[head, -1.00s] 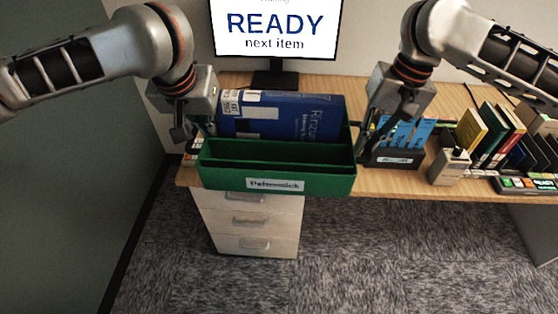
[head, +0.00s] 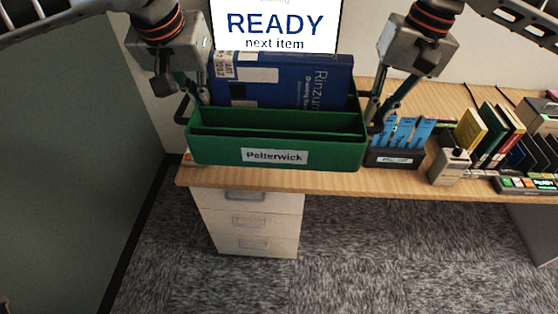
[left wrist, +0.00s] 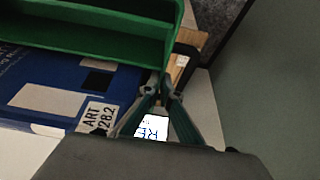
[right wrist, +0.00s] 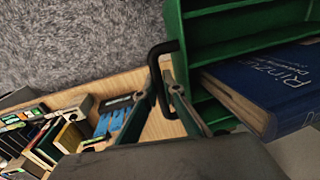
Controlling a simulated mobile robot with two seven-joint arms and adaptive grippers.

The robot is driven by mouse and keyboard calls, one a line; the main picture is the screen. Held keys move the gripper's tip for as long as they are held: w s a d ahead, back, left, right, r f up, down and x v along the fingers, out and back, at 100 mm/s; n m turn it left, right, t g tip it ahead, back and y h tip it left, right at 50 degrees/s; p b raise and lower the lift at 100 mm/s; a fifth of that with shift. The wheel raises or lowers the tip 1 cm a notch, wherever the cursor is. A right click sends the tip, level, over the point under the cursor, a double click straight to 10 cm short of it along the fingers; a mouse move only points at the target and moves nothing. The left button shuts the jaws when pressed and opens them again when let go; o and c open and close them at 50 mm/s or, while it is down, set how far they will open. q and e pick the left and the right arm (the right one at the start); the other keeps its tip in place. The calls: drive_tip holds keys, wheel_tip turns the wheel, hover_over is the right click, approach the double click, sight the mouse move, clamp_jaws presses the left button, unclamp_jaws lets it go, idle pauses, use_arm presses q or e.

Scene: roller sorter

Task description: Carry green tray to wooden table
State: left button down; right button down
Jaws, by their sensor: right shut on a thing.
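The green tray (head: 280,153), labelled "Pelterwick", hangs level above the left part of the wooden desk, between my two grippers. A large blue book (head: 280,82) stands tilted in its rear compartment; the front compartment looks empty. My left gripper (head: 192,100) is shut on the black handle at the tray's left end; the handle also shows in the left wrist view (left wrist: 192,58). My right gripper (head: 377,114) is shut on the right-end handle, seen in the right wrist view (right wrist: 154,62). A separate wooden table cannot be made out.
The wooden desk (head: 400,180) carries a dark box with blue cards (head: 395,155), a grey device (head: 450,167) and several upright books (head: 490,135) to the right. A monitor (head: 275,25) stands behind the tray. White drawers (head: 247,222) are below; the carpet in front is clear.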

sight(198, 142)
use_arm(q)
drive_tip(key=shift+a+r, duration=0.1)
drive_tip(key=shift+r, duration=0.15)
use_arm(e)
drive_tip(key=shift+r, duration=0.25)
use_arm(q)
drive_tip(key=shift+f, duration=0.1)
use_arm(e)
drive_tip(key=shift+d+f, duration=0.1)
